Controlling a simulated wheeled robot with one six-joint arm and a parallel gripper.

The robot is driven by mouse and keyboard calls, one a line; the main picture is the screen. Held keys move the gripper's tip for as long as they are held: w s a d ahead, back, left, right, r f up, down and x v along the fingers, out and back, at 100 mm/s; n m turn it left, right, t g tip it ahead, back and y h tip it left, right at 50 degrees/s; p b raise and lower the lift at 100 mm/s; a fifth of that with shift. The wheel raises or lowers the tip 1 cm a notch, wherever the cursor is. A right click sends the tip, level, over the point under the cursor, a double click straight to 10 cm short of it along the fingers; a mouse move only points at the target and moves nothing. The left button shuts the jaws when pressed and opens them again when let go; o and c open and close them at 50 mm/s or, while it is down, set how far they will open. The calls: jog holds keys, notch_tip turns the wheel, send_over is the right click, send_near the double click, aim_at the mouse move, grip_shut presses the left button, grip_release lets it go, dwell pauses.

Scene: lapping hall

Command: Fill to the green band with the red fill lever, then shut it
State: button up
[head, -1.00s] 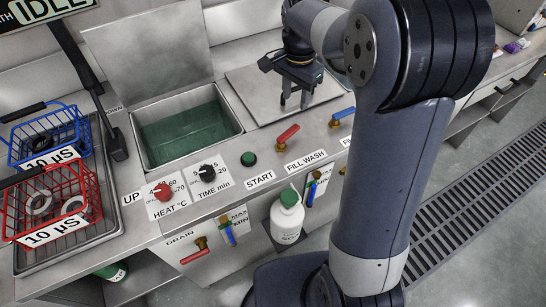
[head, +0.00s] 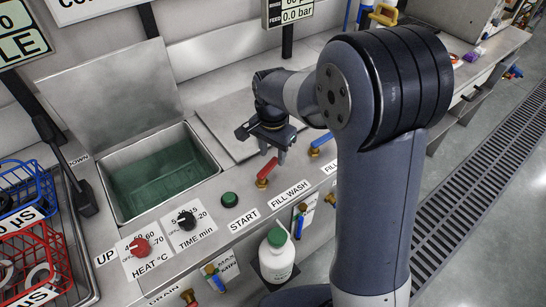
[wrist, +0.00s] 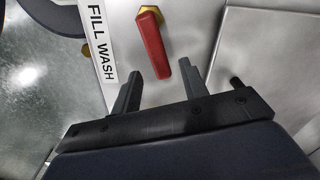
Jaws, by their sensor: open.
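The red fill lever (head: 267,169) sits on a brass valve on the steel counter, beside the FILL WASH label (head: 290,194). In the wrist view the red lever (wrist: 152,45) lies ahead of and between my fingers, angled from its brass pivot. My gripper (head: 273,152) is open just behind the lever; in the wrist view my gripper (wrist: 161,70) holds nothing. Whether a finger touches the lever is unclear. The open tank (head: 207,189) shows dark green inside; its level is hard to judge.
A blue-handled valve (head: 322,141) stands right of the red lever. A green START button (head: 229,200), a red heat knob (head: 139,247) and a black time knob (head: 186,220) line the counter. A white bottle (head: 277,258) is below. Red (head: 62,264) and blue baskets (head: 45,185) are left.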

jog(key=shift+f, duration=1.15)
grip_shut()
